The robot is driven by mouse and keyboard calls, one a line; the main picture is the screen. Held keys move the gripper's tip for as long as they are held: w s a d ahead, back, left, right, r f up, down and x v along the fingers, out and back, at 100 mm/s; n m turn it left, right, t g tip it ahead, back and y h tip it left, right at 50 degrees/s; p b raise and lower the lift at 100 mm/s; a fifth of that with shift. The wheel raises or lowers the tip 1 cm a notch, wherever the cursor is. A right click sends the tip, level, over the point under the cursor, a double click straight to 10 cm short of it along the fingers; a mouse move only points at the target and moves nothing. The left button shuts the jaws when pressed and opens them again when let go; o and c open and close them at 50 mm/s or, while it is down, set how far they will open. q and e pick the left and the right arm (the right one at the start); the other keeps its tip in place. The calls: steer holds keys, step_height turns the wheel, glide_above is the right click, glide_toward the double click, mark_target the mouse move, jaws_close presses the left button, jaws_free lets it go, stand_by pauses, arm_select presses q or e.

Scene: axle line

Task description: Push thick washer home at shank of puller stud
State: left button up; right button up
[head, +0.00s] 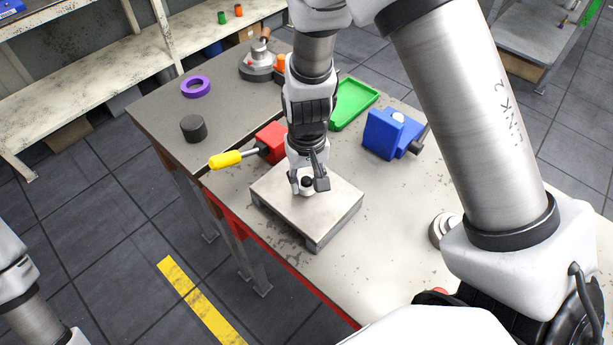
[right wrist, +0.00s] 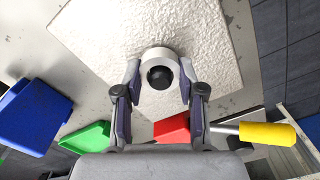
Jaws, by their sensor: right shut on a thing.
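The thick washer (right wrist: 160,54) is a pale metal ring in the right wrist view. The dark round end of the puller stud (right wrist: 160,77) shows within its hole, so the washer looks to be around the stud. The stud stands on a square pale metal block (head: 284,195) on the bench. My right gripper (right wrist: 160,80) points down over the block and is shut on the washer, one finger on each side. In the head view the right gripper (head: 308,184) partly covers washer and stud, and the washer's height on the shank cannot be told. My left gripper is out of view.
The bench (head: 395,195) is clear right of the block.

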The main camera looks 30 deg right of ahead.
steer(key=shift+f+b, duration=0.4)
steer(key=shift+f, duration=0.2)
steer(key=o, duration=1.2)
steer(key=shift+o, duration=0.2)
steer(key=shift+r, duration=0.1)
step_height(320, 180, up, 12)
